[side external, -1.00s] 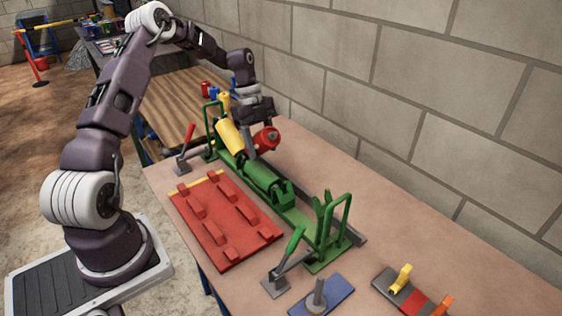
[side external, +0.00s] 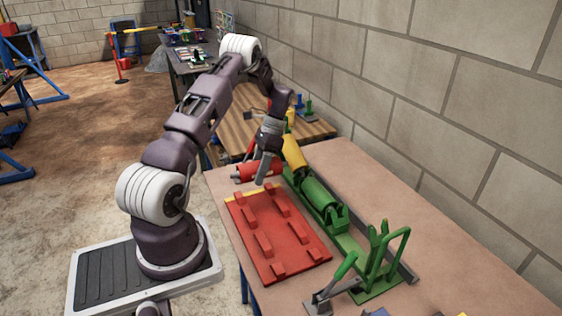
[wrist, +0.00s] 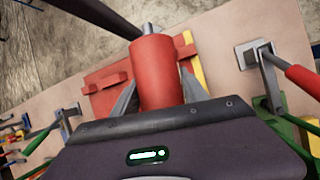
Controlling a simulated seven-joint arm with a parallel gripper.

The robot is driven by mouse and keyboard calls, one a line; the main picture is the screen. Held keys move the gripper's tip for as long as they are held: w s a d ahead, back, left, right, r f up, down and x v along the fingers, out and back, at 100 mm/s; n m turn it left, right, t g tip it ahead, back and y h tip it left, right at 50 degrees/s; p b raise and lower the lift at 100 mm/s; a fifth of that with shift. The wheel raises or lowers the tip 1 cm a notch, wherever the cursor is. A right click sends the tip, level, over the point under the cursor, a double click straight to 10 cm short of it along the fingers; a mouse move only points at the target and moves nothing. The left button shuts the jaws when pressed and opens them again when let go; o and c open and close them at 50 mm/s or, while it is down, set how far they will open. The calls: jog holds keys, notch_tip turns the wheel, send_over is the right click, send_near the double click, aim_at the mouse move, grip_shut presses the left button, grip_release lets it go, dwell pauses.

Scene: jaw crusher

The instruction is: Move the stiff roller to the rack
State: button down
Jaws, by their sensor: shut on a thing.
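A red roller (side external: 248,172) with metal shaft ends is in my gripper (side external: 266,168). In the wrist view the red roller (wrist: 156,72) sits between the two fingers. It is held above the far end of the red rack (side external: 290,256). The rack is a flat board with several raised blocks and a yellow strip at its far end. The rack also shows in the wrist view (wrist: 103,100), partly hidden behind the roller. A yellow roller (side external: 294,153) and a green roller (side external: 320,196) lie in the green fixture (side external: 352,243). No label shows which roller is stiff.
A red-handled clamp (wrist: 298,77) stands close to the held roller. A green-handled clamp (side external: 340,276) and green upright frame (side external: 388,255) stand at the near end. The wall borders the right side. Bare tabletop (side external: 450,235) lies right of the fixture.

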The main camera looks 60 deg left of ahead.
jog(key=shift+s+f+n+h, duration=0.1)
jog(key=shift+s+n+h, duration=0.3)
jog(key=shift+s+n, duration=0.1)
jog(key=shift+f, duration=2.85)
jog(key=shift+f, duration=1.15)
jog(key=c, duration=0.5)
grip_release()
jog(key=shift+a, duration=0.1)
jog(key=v, duration=0.7)
jog(key=shift+w+r, duration=0.1)
jog(key=shift+w, duration=0.05)
